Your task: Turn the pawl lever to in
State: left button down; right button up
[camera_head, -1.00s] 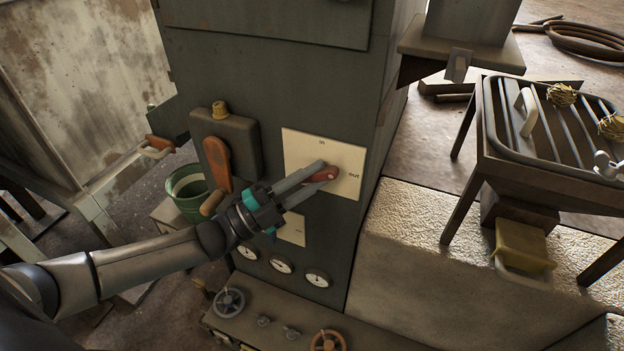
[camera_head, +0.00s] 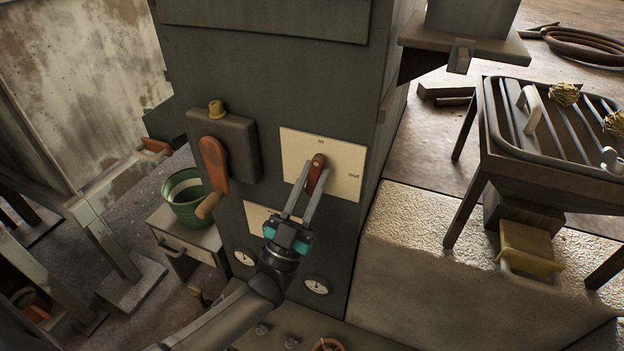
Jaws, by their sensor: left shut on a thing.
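The pawl lever (camera_head: 317,171) is a small dark red handle on a cream plate (camera_head: 345,165) fixed to the front of the dark green cabinet. The plate reads "in" at its top and "out" at its right. The lever stands nearly upright, its upper end towards "in". My left gripper (camera_head: 313,187) reaches up from below, with its two grey fingers shut on the lever, one on each side. The fingers hide the lower part of the lever. My right gripper does not show.
An orange crank handle (camera_head: 213,165) hangs from a box on the cabinet, left of the plate. A green bucket (camera_head: 187,197) stands on a small drawer unit farther left. A rack table (camera_head: 500,165) stands at the right.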

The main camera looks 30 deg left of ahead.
pick_arm(q)
jog(key=shift+n+y, duration=2.1)
jog(key=shift+y, duration=0.2)
jog(key=shift+n, duration=0.5)
jog(key=c, duration=0.7)
grip_release()
jog(key=v, duration=0.7)
jog(key=b+v, duration=0.1)
jog(key=v, duration=0.7)
jog(key=shift+w+d+f, duration=0.15)
jog(key=shift+f, duration=0.1)
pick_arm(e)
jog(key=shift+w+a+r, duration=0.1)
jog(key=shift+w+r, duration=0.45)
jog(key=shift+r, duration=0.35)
